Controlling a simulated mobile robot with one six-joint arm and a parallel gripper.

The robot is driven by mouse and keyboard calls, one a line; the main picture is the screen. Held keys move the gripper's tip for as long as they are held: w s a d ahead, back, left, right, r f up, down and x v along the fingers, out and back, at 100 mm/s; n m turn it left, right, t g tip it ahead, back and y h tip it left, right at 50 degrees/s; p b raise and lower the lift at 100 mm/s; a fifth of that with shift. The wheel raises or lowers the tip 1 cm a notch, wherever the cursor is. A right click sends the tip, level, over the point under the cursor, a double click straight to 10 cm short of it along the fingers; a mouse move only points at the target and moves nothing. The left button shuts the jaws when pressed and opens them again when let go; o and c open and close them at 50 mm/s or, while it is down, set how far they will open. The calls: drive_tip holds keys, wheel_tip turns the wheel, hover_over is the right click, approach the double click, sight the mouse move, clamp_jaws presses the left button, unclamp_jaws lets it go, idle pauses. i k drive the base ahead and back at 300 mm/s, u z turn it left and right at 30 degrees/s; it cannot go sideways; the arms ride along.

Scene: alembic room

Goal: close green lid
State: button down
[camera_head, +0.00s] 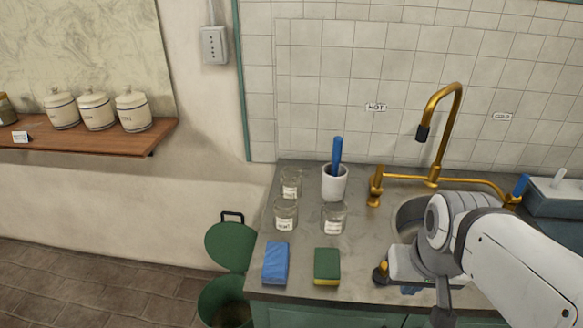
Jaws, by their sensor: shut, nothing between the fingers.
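The green lid (230,246) belongs to a green bin (222,300) on the floor left of the counter. The lid stands open, tilted up at the back of the bin, with a dark handle (232,216) at its top. The bin's mouth is uncovered and its lower part is cut off by the frame. My gripper (442,314) is at the lower right, over the counter's front by the sink, far right of the lid and not touching it. It is shut and empty; its tips are hard to make out.
The counter (300,270) stands between my gripper and the bin. It holds a blue sponge (276,263), a green-yellow sponge (327,266), glass jars (286,214) and a white cup (335,183). A gold faucet (436,130) rises behind the sink. The floor left of the bin is clear.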

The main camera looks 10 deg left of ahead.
sight(231, 245)
drive_tip(key=z, duration=1.8)
drive_tip(key=k, duration=2.2)
drive_tip(key=u, duration=1.8)
drive_tip(key=i, duration=1.65)
drive_tip(key=u, duration=0.05)
